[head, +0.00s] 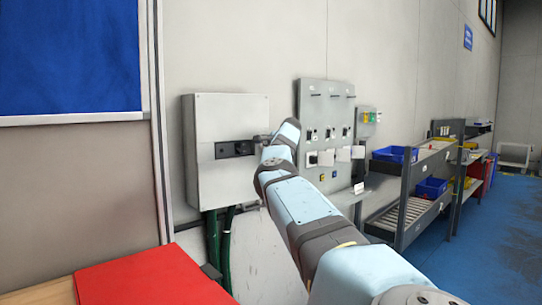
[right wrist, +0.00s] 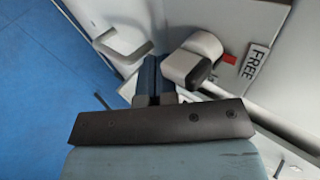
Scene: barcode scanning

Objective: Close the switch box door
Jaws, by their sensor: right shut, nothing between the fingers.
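The switch box (head: 222,115) is a light grey box on the wall, left of centre in the head view. Its front face looks flat and flush, with no gap that I can make out. A dark latch plate with a handle (head: 234,149) sits mid-front. My right gripper (head: 262,139) is at the box's right edge, beside the handle, and small in this view. In the right wrist view my right gripper's dark fingers (right wrist: 153,82) are shut and empty. They are close beside a grey rounded handle (right wrist: 193,60); contact is unclear. My left gripper is out of view.
A "FREE" label (right wrist: 257,62) sits beside the handle. A grey control panel (head: 325,105) is on the wall to the right. Green cables (head: 227,250) hang below the box. A red surface (head: 150,278) is at lower left. Shelving (head: 410,205) stands at right.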

